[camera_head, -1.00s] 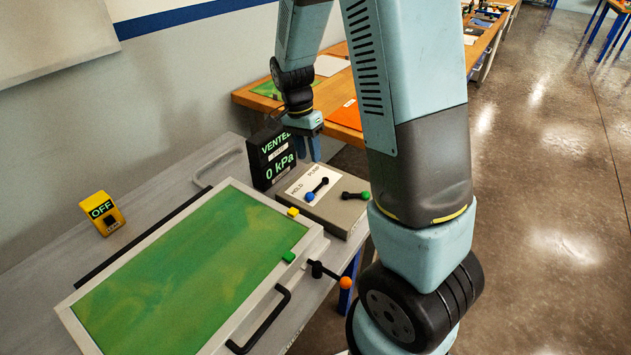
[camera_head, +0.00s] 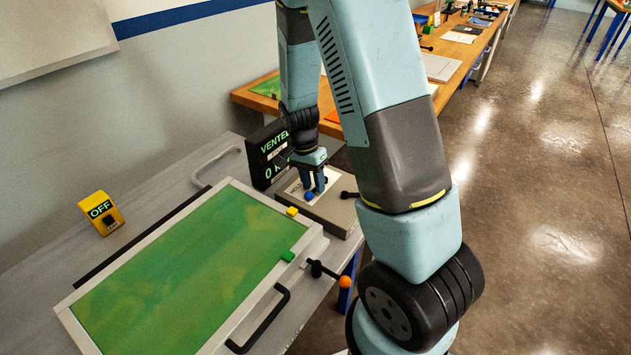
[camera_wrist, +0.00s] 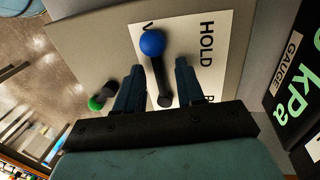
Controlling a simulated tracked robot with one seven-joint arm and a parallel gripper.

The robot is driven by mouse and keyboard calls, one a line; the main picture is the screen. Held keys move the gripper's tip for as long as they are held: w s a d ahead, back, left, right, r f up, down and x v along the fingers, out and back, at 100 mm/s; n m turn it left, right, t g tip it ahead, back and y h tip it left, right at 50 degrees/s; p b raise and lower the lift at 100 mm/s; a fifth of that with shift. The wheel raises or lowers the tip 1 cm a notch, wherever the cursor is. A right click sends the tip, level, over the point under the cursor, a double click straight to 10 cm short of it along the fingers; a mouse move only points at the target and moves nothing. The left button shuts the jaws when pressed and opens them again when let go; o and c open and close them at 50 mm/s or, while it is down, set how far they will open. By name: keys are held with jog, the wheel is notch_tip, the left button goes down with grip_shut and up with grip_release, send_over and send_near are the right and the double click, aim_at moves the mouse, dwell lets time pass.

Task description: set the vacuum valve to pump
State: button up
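The vacuum valve is a black lever with a blue ball (camera_head: 309,196) on a white label on a grey box (camera_head: 333,217). In the wrist view the blue ball (camera_wrist: 152,42) lies beside a mostly covered word starting with V. "HOLD" is right of it; a word starting with P is partly hidden by a finger. The lever's black pivot end (camera_wrist: 164,100) lies between my fingers. My gripper (camera_head: 314,183) is over the label, and in the wrist view (camera_wrist: 158,82) it is open, one finger either side of the lever, with gaps showing.
A black gauge (camera_head: 267,158) stands behind the box, reading VENTED and 0 kPa. A second lever with a green knob (camera_wrist: 95,103) is on the same box. A framed green bath (camera_head: 190,265), an orange-knobbed lever (camera_head: 344,282) and a yellow OFF box (camera_head: 102,212) are nearby.

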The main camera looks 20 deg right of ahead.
jog(key=shift+c, duration=0.4)
grip_shut()
jog(key=shift+w, duration=0.1)
dwell(0.7)
